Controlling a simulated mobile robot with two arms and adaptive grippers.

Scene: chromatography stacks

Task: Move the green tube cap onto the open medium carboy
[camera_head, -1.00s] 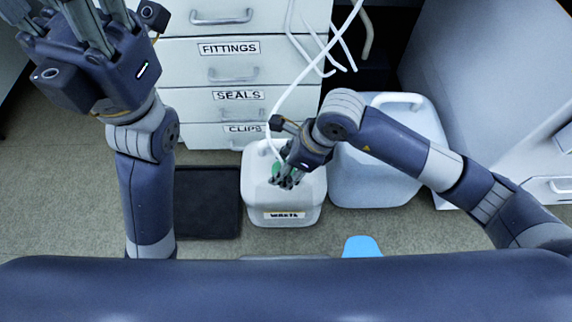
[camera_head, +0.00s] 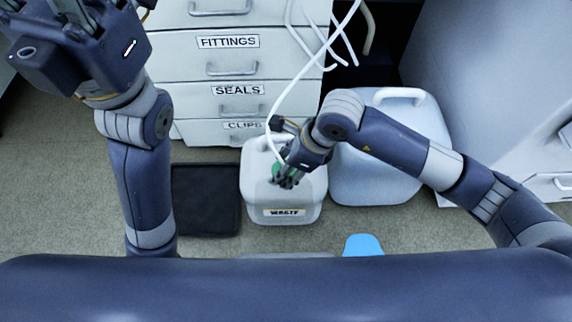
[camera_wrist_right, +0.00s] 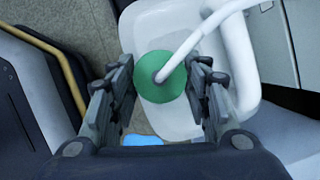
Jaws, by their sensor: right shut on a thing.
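The green tube cap (camera_wrist_right: 160,78) is a round disc with a white tube attached. My right gripper (camera_wrist_right: 163,70) is shut on it, one finger on each side. In the head view the cap (camera_head: 277,170) shows as a green patch at my right gripper (camera_head: 285,180), over the top of the white carboy labelled WASTE (camera_head: 284,197). The fingers hide the carboy's mouth, and I cannot tell whether the cap touches it. My left gripper (camera_head: 82,15) is at the top left, away from the carboys, its fingertips cut off by the frame edge.
A larger bluish-white carboy (camera_head: 375,180) stands just right of the WASTE carboy. A black tray (camera_head: 206,200) lies to its left. White labelled drawers (camera_head: 225,90) stand behind. The white tube (camera_head: 310,65) runs up from the cap, and other tubes hang behind.

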